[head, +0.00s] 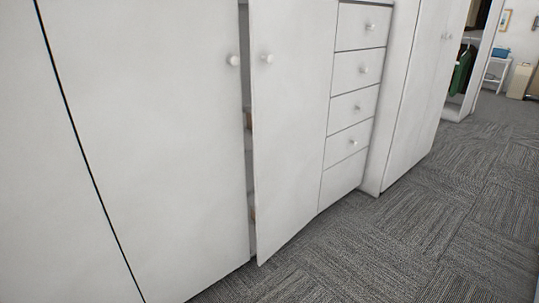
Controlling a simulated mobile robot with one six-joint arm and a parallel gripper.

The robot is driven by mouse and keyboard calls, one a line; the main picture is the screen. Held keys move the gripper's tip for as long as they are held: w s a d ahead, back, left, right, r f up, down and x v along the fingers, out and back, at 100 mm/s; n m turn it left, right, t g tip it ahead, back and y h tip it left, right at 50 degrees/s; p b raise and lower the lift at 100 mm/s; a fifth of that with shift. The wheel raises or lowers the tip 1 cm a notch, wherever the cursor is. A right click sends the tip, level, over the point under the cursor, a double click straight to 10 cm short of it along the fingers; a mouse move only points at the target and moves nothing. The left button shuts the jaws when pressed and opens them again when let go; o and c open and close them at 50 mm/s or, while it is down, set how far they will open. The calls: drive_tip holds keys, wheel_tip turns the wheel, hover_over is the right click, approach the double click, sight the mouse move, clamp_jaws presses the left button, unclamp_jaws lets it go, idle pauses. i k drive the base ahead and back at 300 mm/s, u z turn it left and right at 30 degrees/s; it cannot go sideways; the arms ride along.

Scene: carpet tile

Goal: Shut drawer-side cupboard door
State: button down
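The white cupboard door (290,120) beside the drawers stands slightly ajar in the head view. Its free left edge is swung out from the cupboard, and a round white knob (267,58) sits near that edge. A narrow dark gap (249,150) shows between it and the neighbouring door, with shelves and small brownish items partly visible inside. The column of white drawers (352,100) to its right looks shut, each with a small knob. My gripper is not in view.
The neighbouring white door (150,130) on the left looks shut, with its own knob (233,60). More tall white doors (425,80) stand to the right. An open wardrobe with a green garment (461,72) is farther back. The grey carpet (400,245) in front is clear.

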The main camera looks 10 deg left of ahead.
sight(292, 42)
drive_tip(key=z, duration=0.2)
drive_tip(key=k, duration=0.55)
drive_tip(key=u, duration=1.1)
drive_tip(key=i, duration=0.95)
drive_tip(key=u, duration=0.75)
